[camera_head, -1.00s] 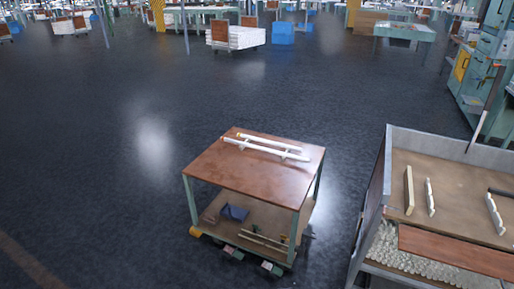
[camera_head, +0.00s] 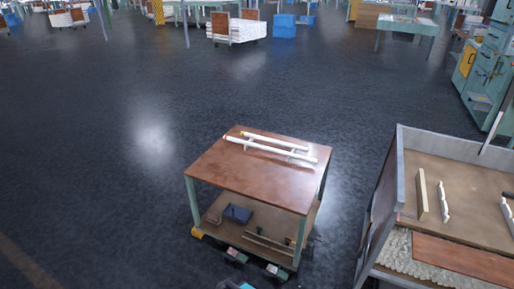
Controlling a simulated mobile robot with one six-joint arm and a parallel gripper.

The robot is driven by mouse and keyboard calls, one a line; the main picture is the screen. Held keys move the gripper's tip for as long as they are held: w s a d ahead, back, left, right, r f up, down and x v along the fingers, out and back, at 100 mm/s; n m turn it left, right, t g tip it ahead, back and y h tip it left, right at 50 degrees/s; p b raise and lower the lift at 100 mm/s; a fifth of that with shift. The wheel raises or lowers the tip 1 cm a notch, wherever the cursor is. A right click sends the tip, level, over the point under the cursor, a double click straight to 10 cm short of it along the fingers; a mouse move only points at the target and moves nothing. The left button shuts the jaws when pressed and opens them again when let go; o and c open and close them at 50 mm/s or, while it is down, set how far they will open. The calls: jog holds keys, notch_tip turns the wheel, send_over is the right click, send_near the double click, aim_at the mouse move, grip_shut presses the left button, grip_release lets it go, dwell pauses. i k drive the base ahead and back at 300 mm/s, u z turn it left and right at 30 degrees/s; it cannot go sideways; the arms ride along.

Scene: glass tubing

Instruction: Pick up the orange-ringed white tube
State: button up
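Two white tubes lie side by side on the brown top of a small cart (camera_head: 250,185). The back tube (camera_head: 275,141) is shorter. The front tube (camera_head: 270,150) is longer and reaches further left and right. Small reddish or orange marks show around the left ends of the tubes, but they are too small to tell which tube has the orange ring. My gripper cannot be made out. A small dark and teal part shows at the bottom edge, too cut off to identify. Nothing visible touches the tubes.
The cart's lower shelf (camera_head: 215,211) holds a dark blue item (camera_head: 238,213) and thin rods. A grey-walled bin (camera_head: 398,165) with pale pieces stands at the right. Open dark floor (camera_head: 90,160) lies left of and behind the cart. Benches and cabinets stand further back.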

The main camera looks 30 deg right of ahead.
aim_at(291, 155)
jog(key=u, duration=0.5)
jog(key=i, duration=1.45)
jog(key=z, duration=0.1)
